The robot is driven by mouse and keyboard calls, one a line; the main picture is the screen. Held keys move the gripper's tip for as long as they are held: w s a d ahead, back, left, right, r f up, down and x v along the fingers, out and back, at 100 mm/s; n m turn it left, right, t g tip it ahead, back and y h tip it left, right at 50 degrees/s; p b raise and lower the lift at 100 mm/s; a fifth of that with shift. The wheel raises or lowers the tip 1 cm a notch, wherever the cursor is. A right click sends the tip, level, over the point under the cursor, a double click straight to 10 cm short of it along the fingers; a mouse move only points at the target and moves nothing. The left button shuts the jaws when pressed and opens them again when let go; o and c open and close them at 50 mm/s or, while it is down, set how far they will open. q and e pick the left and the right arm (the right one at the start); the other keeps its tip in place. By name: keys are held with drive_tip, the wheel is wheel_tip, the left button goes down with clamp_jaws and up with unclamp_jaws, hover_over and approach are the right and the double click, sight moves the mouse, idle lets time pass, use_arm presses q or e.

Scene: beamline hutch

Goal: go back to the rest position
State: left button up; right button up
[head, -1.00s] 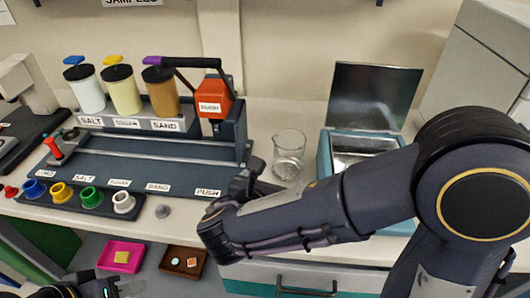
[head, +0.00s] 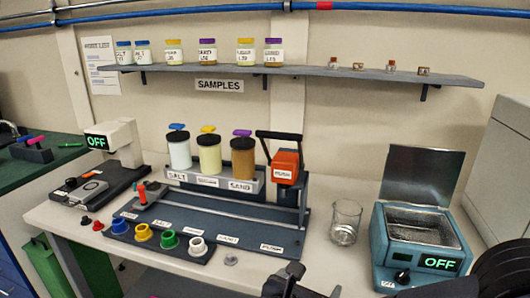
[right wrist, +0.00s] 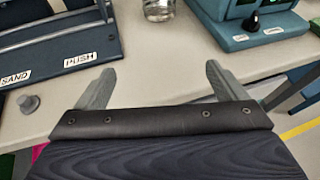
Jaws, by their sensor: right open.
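My right gripper (head: 290,280) shows at the bottom edge of the head view, in front of the white bench, mostly cut off. In the right wrist view my right gripper (right wrist: 160,85) has its two grey fingers wide apart with nothing between them. My left gripper is in neither current view.
A small grey knob (right wrist: 29,103) lies near the front edge. A shelf (head: 300,73) hangs above.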

drive_tip(key=s+d+m+g+y+p, duration=0.35)
drive_tip(key=s+d+m+g, duration=0.65)
drive_tip(key=d+m, duration=0.45)
use_arm(q)
wheel_tip(320, 180, up, 8)
drive_tip(key=p, duration=0.4)
drive_tip(key=shift+s, duration=0.15)
use_arm(e)
drive_tip(key=s+a+r+m+t+y, duration=0.1)
drive_tip(key=s+r+m+t+y, duration=0.1)
drive_tip(key=m, duration=0.6)
drive_tip(key=s+a+r+m+t+y, duration=0.2)
drive_tip(key=s+m+y, duration=0.3)
drive_tip(key=m, duration=0.4)
drive_tip(key=shift+s+r, duration=0.4)
drive_tip(key=shift+s, duration=0.5)
use_arm(q)
drive_tip(key=shift+a, duration=0.1)
use_arm(e)
drive_tip(key=shift+y, duration=0.25)
drive_tip(key=shift+c, duration=0.2)
